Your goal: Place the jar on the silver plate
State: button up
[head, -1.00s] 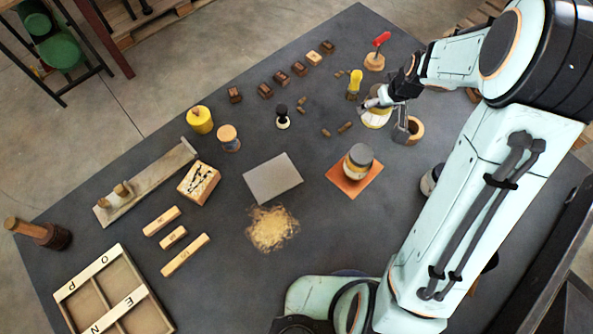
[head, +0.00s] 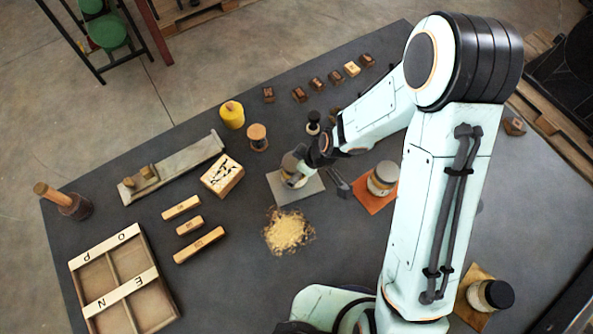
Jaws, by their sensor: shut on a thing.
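The silver plate (head: 286,196) lies flat near the middle of the dark table, partly covered by my gripper and the jar. My gripper (head: 297,174) is shut on a jar (head: 289,162) over the back part of the silver plate. My gripper hides much of the jar. I cannot tell whether the jar's bottom touches the plate or is just above it.
Another jar (head: 382,177) stands on an orange plate (head: 366,203) to the right, close to my arm. A sawdust pile (head: 288,232) lies in front of the silver plate. A dark-lidded jar (head: 491,296) stands at lower right. A wooden spool (head: 257,137) and yellow container (head: 231,114) stand behind left.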

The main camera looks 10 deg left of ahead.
jog(key=shift+f, duration=0.75)
jog(key=o, duration=1.2)
jog(key=shift+f, duration=0.15)
jog(key=shift+o, duration=0.2)
jog(key=v, duration=1.1)
jog(key=s+d+r+m+h, duration=0.1)
jog(key=s+d+r+m, duration=0.4)
jog(key=s+r+m, duration=0.1)
jog(key=s+d+r+m+g+h, duration=0.1)
jog(key=s+d+r+m+h, duration=0.1)
jog(key=s+d+r+m, duration=0.3)
jog(key=s+d+m, duration=0.1)
jog(key=s+m, duration=0.1)
jog(key=s, duration=0.2)
jog(key=shift+r+g+h, duration=0.3)
jog(key=shift+r, duration=0.1)
jog(key=shift+s+d, duration=0.15)
